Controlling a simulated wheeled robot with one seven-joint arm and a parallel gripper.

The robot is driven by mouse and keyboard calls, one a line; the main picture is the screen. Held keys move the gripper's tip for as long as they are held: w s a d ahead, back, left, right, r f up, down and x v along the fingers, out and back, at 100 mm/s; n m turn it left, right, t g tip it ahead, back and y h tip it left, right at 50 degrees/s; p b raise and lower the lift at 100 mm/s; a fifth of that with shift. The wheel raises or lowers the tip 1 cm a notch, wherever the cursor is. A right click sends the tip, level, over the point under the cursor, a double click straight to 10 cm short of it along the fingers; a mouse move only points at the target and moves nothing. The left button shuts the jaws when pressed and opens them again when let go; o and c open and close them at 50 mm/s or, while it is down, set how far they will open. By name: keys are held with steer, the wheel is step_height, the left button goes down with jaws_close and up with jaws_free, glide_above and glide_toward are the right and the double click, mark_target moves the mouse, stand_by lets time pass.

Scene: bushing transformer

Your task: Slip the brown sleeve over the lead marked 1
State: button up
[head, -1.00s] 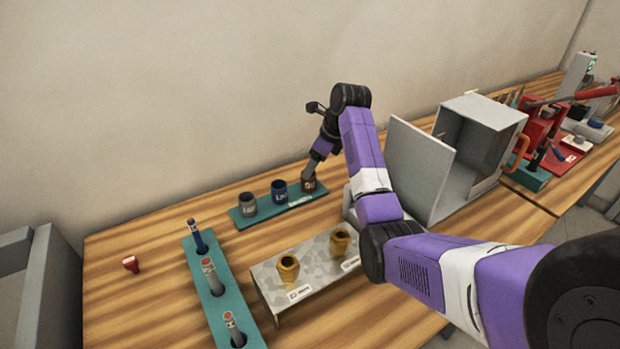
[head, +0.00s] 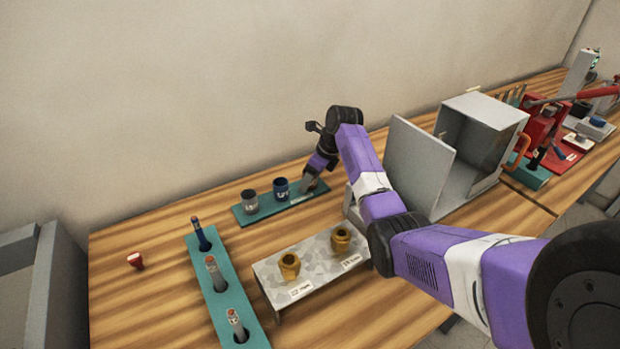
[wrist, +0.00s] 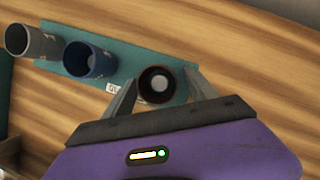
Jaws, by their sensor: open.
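The brown sleeve (wrist: 145,82) stands upright at the right end of a teal holder in the wrist view, its open top facing up. My gripper (wrist: 160,92) is open, with one finger on each side of the sleeve; whether they touch it I cannot tell. In the head view my gripper (head: 309,184) is low over the holder's right end and mostly hides the sleeve. Three upright leads stand in a teal rack at the left: a blue one (head: 202,237), a grey one (head: 215,273) and another grey one (head: 236,326). Their marks are too small to read.
A grey sleeve (head: 250,202) and a blue sleeve (head: 281,190) share the teal holder (head: 265,213). Two brass fittings (head: 289,265) sit on a metal stand. A grey box with an open door (head: 420,168) stands right of my arm. A small red item (head: 135,261) lies at far left.

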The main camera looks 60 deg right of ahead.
steer(key=shift+c, duration=0.3)
steer(key=c, duration=1.3)
steer(key=shift+c, duration=0.2)
step_height(320, 180, up, 24)
steer(key=p, duration=0.4)
steer(key=shift+r+p, duration=0.25)
steer(key=shift+p, duration=0.05)
